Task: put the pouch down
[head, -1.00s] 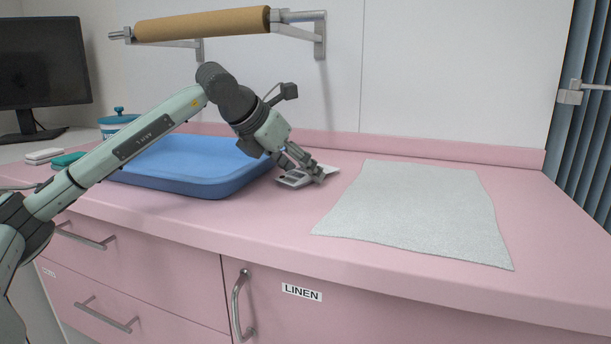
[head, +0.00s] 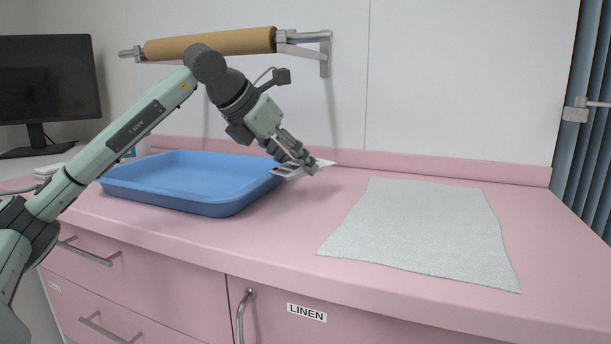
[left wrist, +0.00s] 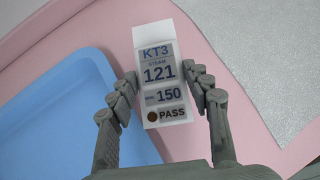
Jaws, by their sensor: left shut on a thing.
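The pouch (head: 289,171) is a flat white and grey packet. In the left wrist view the pouch (left wrist: 160,75) shows a printed face reading KT3, 121, 150 and PASS. My left gripper (head: 304,166) is shut on it, with a finger on each side of its lower part. In the head view it is held by the right end of the blue tray, seemingly a little above the pink counter. The gripper's fingers hide part of the pouch. My right gripper is not in view.
The blue tray (head: 118,188) looks empty and lies left of the gripper. A grey-white cloth (head: 425,235) lies flat on the pink counter (head: 270,225) to the right, with bare counter between. A paper roll (head: 210,44) hangs on the wall above. A monitor (head: 48,80) stands far left.

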